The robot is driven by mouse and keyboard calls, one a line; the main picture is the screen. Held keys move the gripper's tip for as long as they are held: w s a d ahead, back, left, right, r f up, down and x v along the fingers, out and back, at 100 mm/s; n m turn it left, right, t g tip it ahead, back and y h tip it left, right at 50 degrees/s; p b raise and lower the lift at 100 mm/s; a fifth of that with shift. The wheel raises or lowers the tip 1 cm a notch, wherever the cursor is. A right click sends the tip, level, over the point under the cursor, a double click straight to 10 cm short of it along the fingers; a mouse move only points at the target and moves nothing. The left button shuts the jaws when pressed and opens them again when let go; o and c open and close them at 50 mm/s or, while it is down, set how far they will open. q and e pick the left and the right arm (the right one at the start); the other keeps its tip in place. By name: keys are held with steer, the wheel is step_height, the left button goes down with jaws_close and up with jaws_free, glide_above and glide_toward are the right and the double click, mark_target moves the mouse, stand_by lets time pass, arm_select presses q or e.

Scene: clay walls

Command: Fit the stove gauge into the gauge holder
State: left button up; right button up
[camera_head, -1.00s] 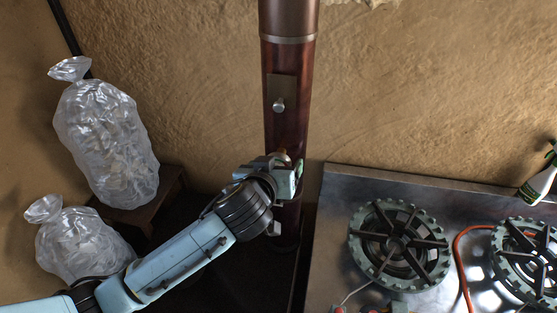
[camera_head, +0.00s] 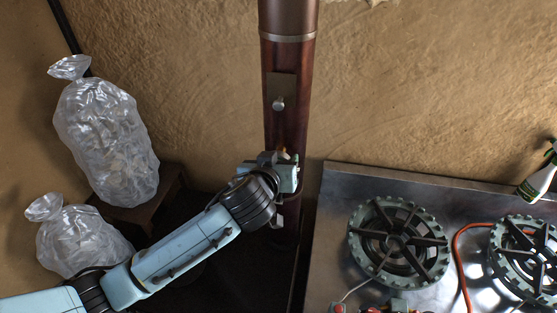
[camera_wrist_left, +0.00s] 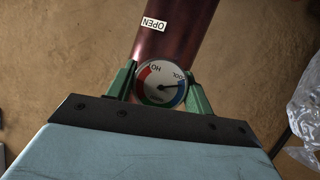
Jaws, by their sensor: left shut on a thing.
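The stove gauge (camera_wrist_left: 161,83) is a round white dial with a red arc, a blue arc and a dark needle. In the left wrist view it sits between the green fingers of my left gripper (camera_head: 289,175), which is shut on it. The gauge's face is hidden in the head view. My left gripper is at the front of the dark red stove pipe (camera_head: 288,128), low on it. I cannot make out the gauge holder; the gripper and gauge cover that part of the pipe. Whether the gauge touches the pipe is unclear. My right gripper is out of view.
A plate with a round knob (camera_head: 279,103) is on the pipe above my gripper. A metal stovetop (camera_head: 335,205) with burners (camera_head: 398,243) and a red hose stands right of the pipe. Clear plastic bags (camera_head: 106,140) stand at the left. A spray bottle (camera_head: 538,180) is at far right.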

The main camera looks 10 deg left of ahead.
arm_select(q)
steer(key=s, duration=1)
steer(key=shift+f, duration=0.3)
stand_by(0.9)
